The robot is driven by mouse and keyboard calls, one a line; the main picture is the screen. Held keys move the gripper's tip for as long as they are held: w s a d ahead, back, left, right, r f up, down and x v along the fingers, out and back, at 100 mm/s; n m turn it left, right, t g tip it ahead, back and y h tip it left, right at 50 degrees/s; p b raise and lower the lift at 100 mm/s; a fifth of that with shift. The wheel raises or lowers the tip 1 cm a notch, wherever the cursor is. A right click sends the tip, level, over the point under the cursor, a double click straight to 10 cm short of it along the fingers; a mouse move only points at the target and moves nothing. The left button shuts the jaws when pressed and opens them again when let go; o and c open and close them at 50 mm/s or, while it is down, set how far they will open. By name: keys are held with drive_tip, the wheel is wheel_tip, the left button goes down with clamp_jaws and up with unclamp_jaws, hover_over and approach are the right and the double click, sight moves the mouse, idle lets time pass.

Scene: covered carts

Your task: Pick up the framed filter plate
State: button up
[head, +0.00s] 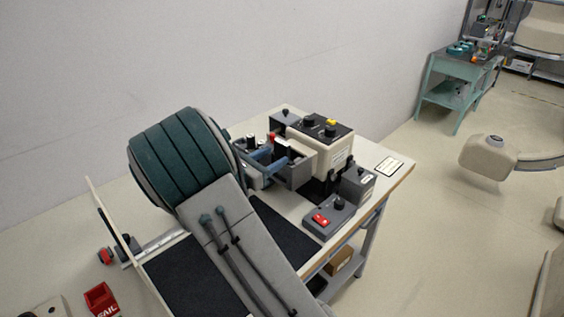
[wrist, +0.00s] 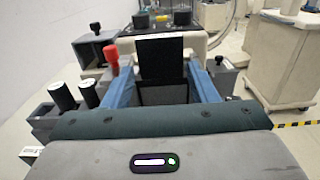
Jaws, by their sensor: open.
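My gripper (wrist: 160,72) is open, its two blue fingers spread in the wrist view. Between them, an upright black panel (wrist: 161,56) stands above a dark grey, mesh-like face (wrist: 165,94). I cannot tell for certain which of these is the framed filter plate, or whether a finger touches it. In the head view, my blue fingers reach to a grey open-topped box (head: 296,172) on the cart; my arm hides part of this area.
A beige instrument (head: 316,152) with black and yellow knobs stands behind the box. A grey control box (head: 328,217) with a red switch sits near the cart's front edge. A red-capped post (wrist: 112,62) stands close to the left finger.

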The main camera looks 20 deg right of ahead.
sight(280, 152)
drive_tip(key=p+x, duration=0.1)
drive_tip(key=x, duration=0.3)
drive_tip(key=shift+d, duration=0.25)
drive_tip(key=shift+a, duration=0.1)
drive_tip(key=c, duration=0.7)
drive_tip(key=shift+r, duration=0.15)
